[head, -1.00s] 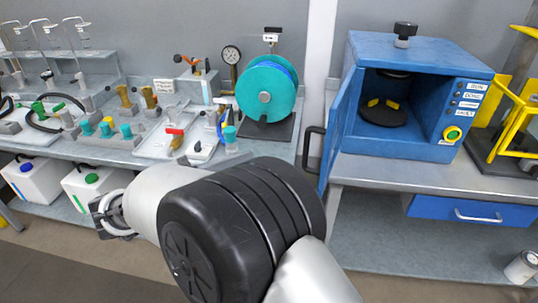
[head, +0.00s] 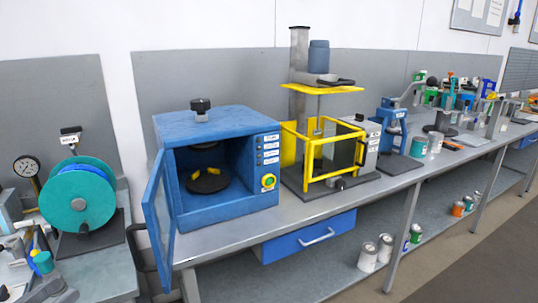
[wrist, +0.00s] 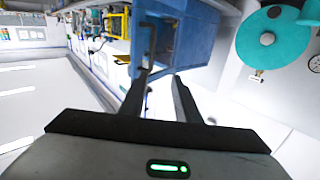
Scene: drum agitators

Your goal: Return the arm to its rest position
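My gripper (wrist: 162,76) shows in the wrist view with its two dark fingers apart and nothing seen between them. It appears open and empty. A green light is lit on its body. Beyond the fingertips is the blue cabinet (wrist: 190,32), seen at a tilt, with the teal reel (wrist: 272,38) to its right. My arm and gripper do not show in the head view.
In the head view, the blue cabinet (head: 217,118) stands on the bench with its door (head: 158,215) swung open. The teal reel (head: 77,213) is to its left. A yellow-guarded machine (head: 330,150) is to its right. Cans (head: 369,255) stand below. Floor (head: 480,260) is clear at lower right.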

